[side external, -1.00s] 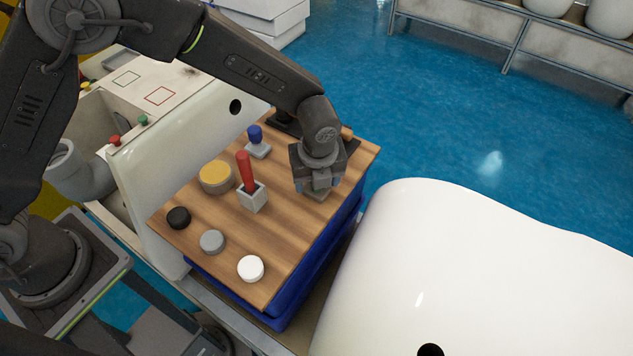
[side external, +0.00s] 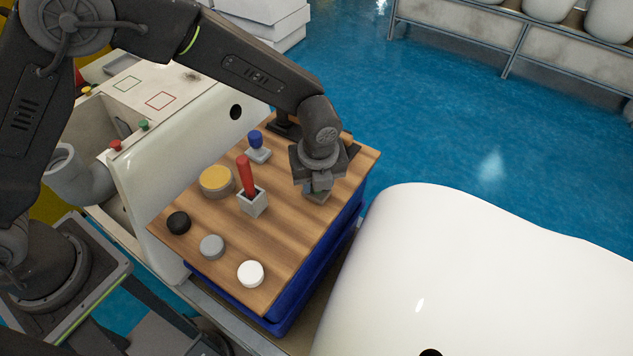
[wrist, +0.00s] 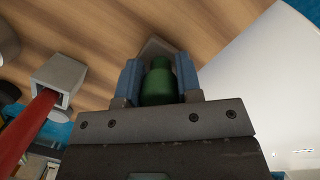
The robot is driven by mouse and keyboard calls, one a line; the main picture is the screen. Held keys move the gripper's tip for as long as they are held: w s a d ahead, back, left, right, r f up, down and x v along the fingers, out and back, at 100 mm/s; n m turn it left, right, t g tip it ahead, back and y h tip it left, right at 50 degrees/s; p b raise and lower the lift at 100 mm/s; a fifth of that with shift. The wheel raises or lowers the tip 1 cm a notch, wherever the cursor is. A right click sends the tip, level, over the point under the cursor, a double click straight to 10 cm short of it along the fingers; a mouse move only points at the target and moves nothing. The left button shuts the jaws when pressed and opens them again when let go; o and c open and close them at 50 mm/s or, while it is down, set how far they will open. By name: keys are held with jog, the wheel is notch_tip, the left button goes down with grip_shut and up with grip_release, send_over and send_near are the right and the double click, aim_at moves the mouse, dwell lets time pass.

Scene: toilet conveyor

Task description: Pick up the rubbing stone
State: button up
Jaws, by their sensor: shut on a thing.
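My gripper (wrist: 160,82) points down over the right part of the wooden board and is shut on a green-handled piece (wrist: 158,84). Its blue fingers press on both sides of the green handle. The piece has a grey base, seen beyond the handle in the wrist view and under the gripper in the side view (side external: 317,196). I cannot tell whether the base touches the board. No label shows which thing is the rubbing stone.
The wooden board (side external: 285,245) also bears a red-handled tool in a grey holder (side external: 253,203), a blue-handled piece (side external: 257,147), a yellow-topped disc (side external: 216,181), and black (side external: 178,222), grey (side external: 212,247) and white (side external: 250,273) discs. A large white ceramic body (side external: 480,270) stands close at right.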

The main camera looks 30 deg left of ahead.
notch_tip(320, 180, up, 3)
jog(key=a+r, duration=0.7)
jog(key=a, duration=0.4)
jog(key=shift+a, duration=0.35)
